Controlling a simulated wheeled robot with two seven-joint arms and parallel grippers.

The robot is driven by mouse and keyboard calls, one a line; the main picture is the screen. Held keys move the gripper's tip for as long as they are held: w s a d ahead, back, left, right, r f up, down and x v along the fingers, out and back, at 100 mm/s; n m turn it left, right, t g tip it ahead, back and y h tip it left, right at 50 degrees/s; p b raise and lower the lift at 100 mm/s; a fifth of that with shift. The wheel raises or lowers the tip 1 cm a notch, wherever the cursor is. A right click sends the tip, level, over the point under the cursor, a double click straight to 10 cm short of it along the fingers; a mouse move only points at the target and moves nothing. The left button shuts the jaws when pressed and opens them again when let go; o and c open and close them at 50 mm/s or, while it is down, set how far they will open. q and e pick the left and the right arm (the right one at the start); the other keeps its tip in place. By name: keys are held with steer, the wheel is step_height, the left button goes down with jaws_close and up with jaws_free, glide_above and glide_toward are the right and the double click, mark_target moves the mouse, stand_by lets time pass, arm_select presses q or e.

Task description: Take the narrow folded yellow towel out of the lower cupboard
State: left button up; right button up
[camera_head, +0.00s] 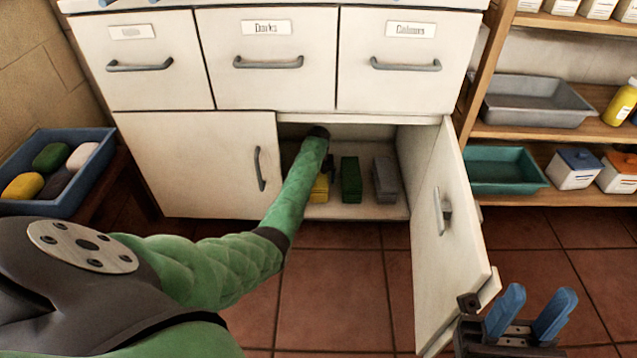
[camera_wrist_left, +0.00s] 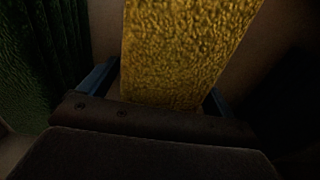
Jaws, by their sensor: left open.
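The yellow towel (camera_head: 320,190) stands on the floor of the open lower cupboard (camera_head: 348,211), partly hidden behind my left arm. In the left wrist view the yellow towel (camera_wrist_left: 185,45) fills the middle. My left gripper (camera_wrist_left: 160,88) is open, with a blue finger on each side of the towel; I cannot tell whether either touches it. In the head view this gripper is mostly hidden inside the cupboard. My right gripper (camera_head: 530,312) is open and empty, outside at the lower right, near the open cupboard door (camera_head: 455,240).
A green folded towel (camera_head: 351,180) and a grey one (camera_head: 385,180) stand right of the yellow one. The left door (camera_head: 205,165) is closed. A blue bin (camera_head: 60,200) is at left. A shelf (camera_head: 520,130) with trays stands at right.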

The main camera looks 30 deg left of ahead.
arm_select(q)
steer(key=shift+f, duration=0.25)
steer(key=c, duration=1.2)
